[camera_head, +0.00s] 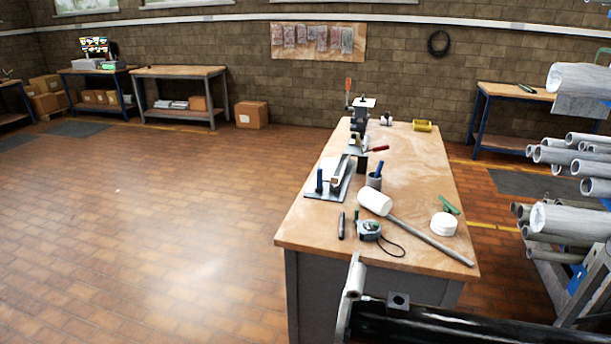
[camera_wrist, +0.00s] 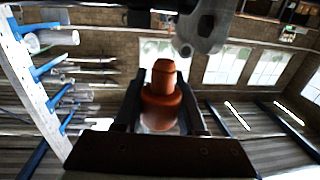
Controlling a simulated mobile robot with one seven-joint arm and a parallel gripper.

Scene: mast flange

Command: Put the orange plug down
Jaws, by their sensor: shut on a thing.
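The orange plug (camera_wrist: 162,97) is in the wrist view, a stepped round piece with a narrower end and a wider collar. My gripper (camera_wrist: 160,80) is shut on it, with a dark finger on each side. The plug's lower part is partly hidden between the fingers. No surface touches the plug in this view; the room behind it appears tilted. I cannot make out the plug or my gripper in the head view.
A pipe rack (camera_head: 575,275) stands at right. Open tiled floor lies left.

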